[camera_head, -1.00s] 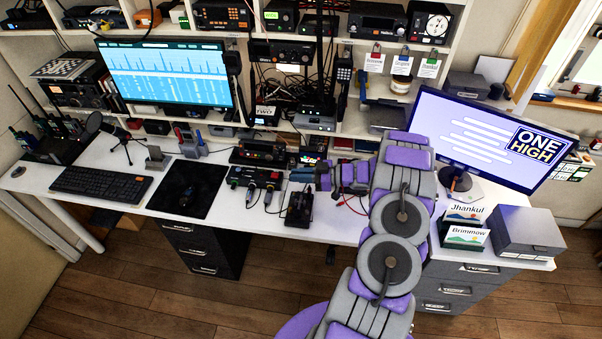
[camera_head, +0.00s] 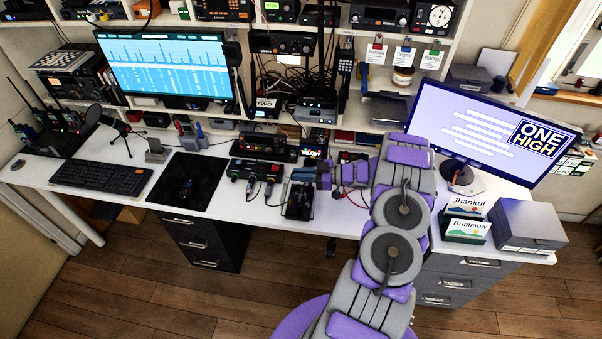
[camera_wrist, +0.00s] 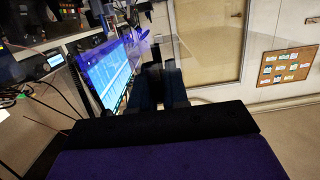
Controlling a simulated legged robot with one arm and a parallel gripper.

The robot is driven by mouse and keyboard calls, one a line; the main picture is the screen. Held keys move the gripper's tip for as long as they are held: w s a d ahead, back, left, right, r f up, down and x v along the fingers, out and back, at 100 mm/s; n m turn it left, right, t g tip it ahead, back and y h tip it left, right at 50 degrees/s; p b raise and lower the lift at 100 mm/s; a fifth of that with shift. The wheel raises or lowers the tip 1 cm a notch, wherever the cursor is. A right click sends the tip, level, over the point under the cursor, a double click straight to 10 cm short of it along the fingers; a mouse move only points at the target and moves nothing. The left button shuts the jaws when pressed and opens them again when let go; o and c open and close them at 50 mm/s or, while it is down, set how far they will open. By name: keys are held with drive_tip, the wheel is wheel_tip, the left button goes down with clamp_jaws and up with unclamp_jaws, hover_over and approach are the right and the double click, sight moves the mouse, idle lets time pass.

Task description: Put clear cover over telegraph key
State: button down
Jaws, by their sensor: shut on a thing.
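The telegraph key (camera_head: 298,204) is a small dark device near the front edge of the white desk, in the head view. My gripper (camera_head: 303,175) is just above and behind it in the picture, below the dark radio boxes. In the wrist view my dark fingers (camera_wrist: 165,88) are shut on a see-through thing, the clear cover (camera_wrist: 205,65), which shows as a faint hazy shape around them. In the head view the cover is too faint to outline, and I cannot tell whether it touches the key.
A small box with colored knobs (camera_head: 254,172) is left of the key, with cables beside it. A black mouse pad (camera_head: 205,168) lies farther left. A white monitor (camera_head: 495,125) and a grey box (camera_head: 528,225) stand right. Bare desk (camera_head: 340,220) shows right of the key.

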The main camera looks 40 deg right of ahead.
drive_tip(key=shift+d+f, duration=0.15)
drive_tip(key=shift+f, duration=0.4)
drive_tip(key=shift+f+b, duration=0.4)
drive_tip(key=shift+f, duration=0.65)
drive_tip(key=c, duration=1.1)
unclamp_jaws()
drive_tip(key=shift+o, duration=0.2)
